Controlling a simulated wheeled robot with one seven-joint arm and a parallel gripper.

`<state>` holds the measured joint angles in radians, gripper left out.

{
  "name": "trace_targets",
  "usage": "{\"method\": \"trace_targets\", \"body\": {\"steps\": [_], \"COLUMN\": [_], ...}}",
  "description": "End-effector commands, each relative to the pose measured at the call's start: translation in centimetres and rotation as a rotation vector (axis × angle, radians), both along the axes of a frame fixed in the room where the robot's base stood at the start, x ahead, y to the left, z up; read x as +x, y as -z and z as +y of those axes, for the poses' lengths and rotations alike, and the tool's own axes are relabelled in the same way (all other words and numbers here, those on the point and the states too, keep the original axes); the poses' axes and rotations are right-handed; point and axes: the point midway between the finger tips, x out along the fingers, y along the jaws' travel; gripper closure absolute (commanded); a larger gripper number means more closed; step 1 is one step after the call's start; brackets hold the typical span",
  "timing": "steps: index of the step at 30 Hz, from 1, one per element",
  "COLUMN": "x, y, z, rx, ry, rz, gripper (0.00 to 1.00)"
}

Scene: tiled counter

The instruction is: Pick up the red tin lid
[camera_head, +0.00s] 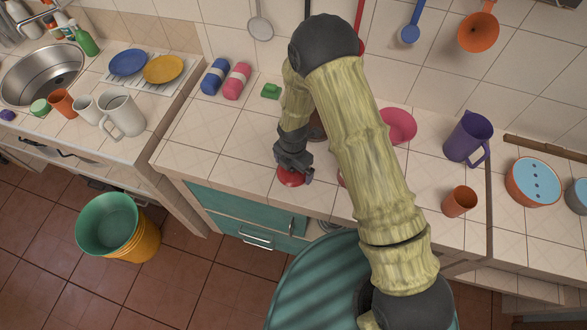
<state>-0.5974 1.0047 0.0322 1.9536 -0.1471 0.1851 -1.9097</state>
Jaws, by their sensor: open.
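A small round red thing (290,179), which looks like the red tin lid, lies near the front edge of the tiled counter. My gripper (292,172) is open and directly above it, pointing down. The fingertips overlap the lid in the picture, and I cannot tell whether they touch it. The gripper hides the lid's back part. A second bit of red or pink (341,181) shows just left of my arm, mostly hidden by it.
A green block (271,91) and blue and pink rolls (237,81) lie behind. A pink bowl (398,125), a purple jug (468,138) and an orange cup (459,202) stand right of my arm. The counter (215,130) left of the gripper is clear.

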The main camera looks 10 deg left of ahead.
Motion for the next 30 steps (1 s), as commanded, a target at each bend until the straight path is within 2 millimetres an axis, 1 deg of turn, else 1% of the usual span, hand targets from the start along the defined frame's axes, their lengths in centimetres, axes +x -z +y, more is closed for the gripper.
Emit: {"method": "trace_targets", "body": {"steps": [13, 14, 15, 18, 26, 30], "x": [-0.04, -0.04, -0.04, -0.04, 0.00, 0.05], "y": [-0.03, -0.03, -0.03, -0.03, -0.08, -0.59], "z": [0.05, 0.05, 0.05, 0.04, 0.02, 0.03], "rx": [0.000, 0.000, 0.000, 0.000, 0.000, 0.001], "ry": [-0.002, -0.002, -0.002, -0.002, -0.001, -0.001], "rz": [0.000, 0.000, 0.000, 0.000, 0.000, 0.000], "gripper": [0.00, 0.04, 0.12, 0.30, 0.31, 0.31]}}
